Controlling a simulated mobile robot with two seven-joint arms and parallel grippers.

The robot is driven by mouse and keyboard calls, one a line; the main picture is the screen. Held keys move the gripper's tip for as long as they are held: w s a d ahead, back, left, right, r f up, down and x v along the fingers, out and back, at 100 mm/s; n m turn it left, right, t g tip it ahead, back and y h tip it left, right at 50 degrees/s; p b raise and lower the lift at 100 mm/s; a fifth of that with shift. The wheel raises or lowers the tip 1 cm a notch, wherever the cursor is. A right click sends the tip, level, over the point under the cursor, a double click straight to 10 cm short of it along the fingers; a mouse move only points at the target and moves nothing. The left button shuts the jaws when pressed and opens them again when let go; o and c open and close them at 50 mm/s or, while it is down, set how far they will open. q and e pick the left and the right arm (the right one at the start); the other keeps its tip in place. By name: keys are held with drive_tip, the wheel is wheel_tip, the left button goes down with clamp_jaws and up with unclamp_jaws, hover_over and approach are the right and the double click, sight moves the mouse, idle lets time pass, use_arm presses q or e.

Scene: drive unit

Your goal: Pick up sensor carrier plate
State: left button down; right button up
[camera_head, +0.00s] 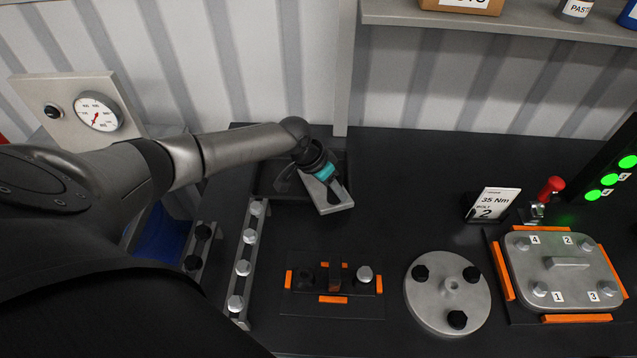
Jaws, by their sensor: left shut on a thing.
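The sensor carrier plate (322,199) is a small grey metal piece, tilted, at the dark tray near the back of the bench. My left gripper (334,188), with a teal band at its wrist, reaches in from the left and is shut on the plate. The gripper fingers hide part of the plate. I cannot tell whether the plate touches the tray beneath. My right gripper is out of view.
A bolt rack (243,267) stands left of a black fixture with orange guides (333,299). A round flange (447,292) and a numbered cover plate (565,264) lie right. A torque card (491,204) stands behind them. The bench between tray and card is clear.

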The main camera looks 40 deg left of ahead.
use_arm(q)
drive_tip(key=shift+a, duration=0.1)
drive_tip(key=shift+w+r, duration=0.1)
idle(0.3)
drive_tip(key=shift+r, duration=0.15)
